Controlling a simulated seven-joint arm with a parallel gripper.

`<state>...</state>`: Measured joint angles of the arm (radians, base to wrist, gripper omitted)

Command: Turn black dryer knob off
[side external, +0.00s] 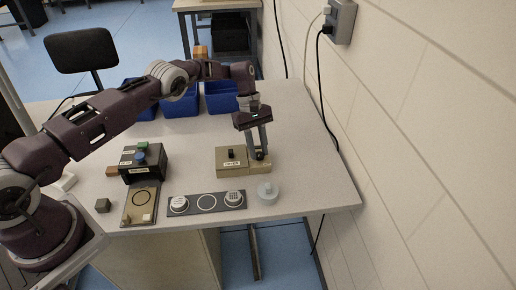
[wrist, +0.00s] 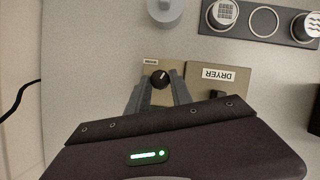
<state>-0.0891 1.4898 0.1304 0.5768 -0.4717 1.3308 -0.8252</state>
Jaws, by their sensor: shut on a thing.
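In the wrist view the line points up and slightly right. My gripper (wrist: 160,85) is shut on the knob, one grey finger on each side. In the side view my gripper (side external: 259,150) reaches down to the right part of the dryer box (side external: 230,163), and its fingers partly hide the knob (side external: 260,156).
A dark strip with round places (side external: 207,209) and a pale grey round piece (side external: 268,191) lie in front of the dryer. Blue bins (side external: 221,97) are behind; a wall (side external: 410,130) is right.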

